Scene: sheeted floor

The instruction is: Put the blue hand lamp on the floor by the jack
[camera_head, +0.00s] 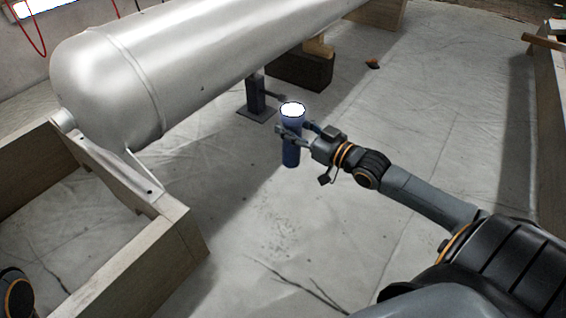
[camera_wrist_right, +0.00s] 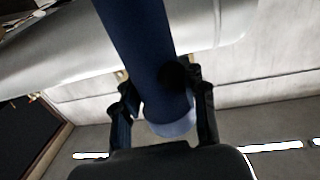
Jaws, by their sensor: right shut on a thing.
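The blue hand lamp (camera_head: 291,153) is upright in the head view, with its bright white lens facing up. My right gripper (camera_head: 284,134) is shut around its upper body. The lamp also shows in the right wrist view (camera_wrist_right: 140,50), between the two fingers of the right gripper (camera_wrist_right: 163,105). The jack (camera_head: 257,98) stands on the floor under the tank, just behind and left of the lamp. I cannot tell whether the lamp's lower end touches the floor. Only a bit of my left arm shows at the lower left; its gripper is out of the picture.
A large silver tank (camera_head: 190,60) lies across the top left, above the jack. A wooden frame (camera_head: 150,253) stands at the left. A dark block (camera_head: 301,70) sits behind the jack, and a small orange-brown thing (camera_head: 373,64) lies farther back. The sheeted floor (camera_head: 240,215) in front is clear.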

